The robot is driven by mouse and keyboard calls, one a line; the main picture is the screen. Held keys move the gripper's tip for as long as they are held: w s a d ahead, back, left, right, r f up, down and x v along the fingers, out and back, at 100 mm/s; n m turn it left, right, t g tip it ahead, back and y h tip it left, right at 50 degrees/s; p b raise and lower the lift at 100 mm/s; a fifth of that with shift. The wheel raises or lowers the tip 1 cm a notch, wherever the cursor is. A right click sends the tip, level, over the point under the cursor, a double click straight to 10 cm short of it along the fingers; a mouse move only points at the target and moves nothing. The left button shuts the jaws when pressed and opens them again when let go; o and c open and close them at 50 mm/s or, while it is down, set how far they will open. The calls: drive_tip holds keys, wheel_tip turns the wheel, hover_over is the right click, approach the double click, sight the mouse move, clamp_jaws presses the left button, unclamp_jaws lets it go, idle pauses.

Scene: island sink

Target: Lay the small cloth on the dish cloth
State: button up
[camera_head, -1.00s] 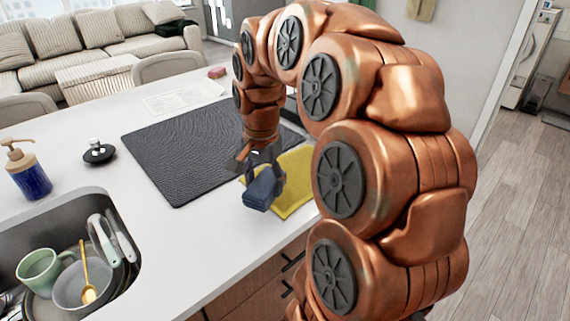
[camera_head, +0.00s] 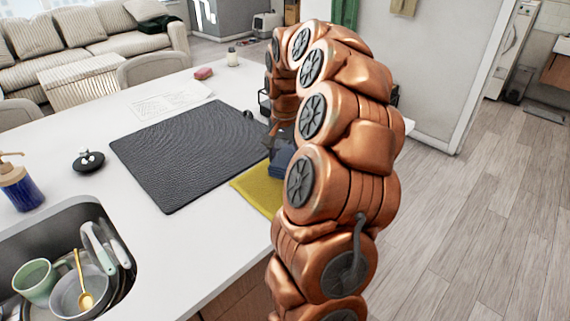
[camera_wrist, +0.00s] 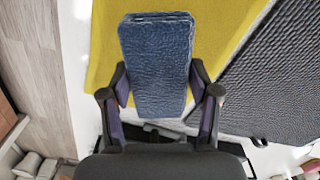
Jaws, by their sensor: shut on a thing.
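The small cloth (camera_wrist: 156,50) is a dark blue folded bundle. My gripper (camera_wrist: 158,84) is shut on it, with one finger at each side in the wrist view. In the head view the small cloth (camera_head: 281,161) shows over the far part of the yellow dish cloth (camera_head: 258,188), partly hidden by my arm. The dish cloth lies flat on the white counter and fills the area behind the bundle in the wrist view (camera_wrist: 215,22). I cannot tell whether the bundle touches it.
A black textured mat (camera_head: 185,150) lies left of the dish cloth. A sink with a green mug (camera_head: 36,280) and other dishes is at lower left. A soap bottle (camera_head: 18,185) and a small black dish (camera_head: 88,161) stand on the counter. The front counter is clear.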

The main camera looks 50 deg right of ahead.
drive_tip(key=shift+f+p, duration=0.7)
drive_tip(key=shift+f, duration=1)
drive_tip(key=shift+f, duration=0.1)
drive_tip(key=shift+f+b, duration=0.3)
drive_tip(key=shift+b, duration=0.1)
drive_tip(key=shift+f, duration=0.2)
drive_tip(key=shift+f+b, duration=0.15)
drive_tip(key=shift+b, duration=0.2)
drive_tip(key=shift+c, duration=1.2)
drive_tip(key=o, duration=1.5)
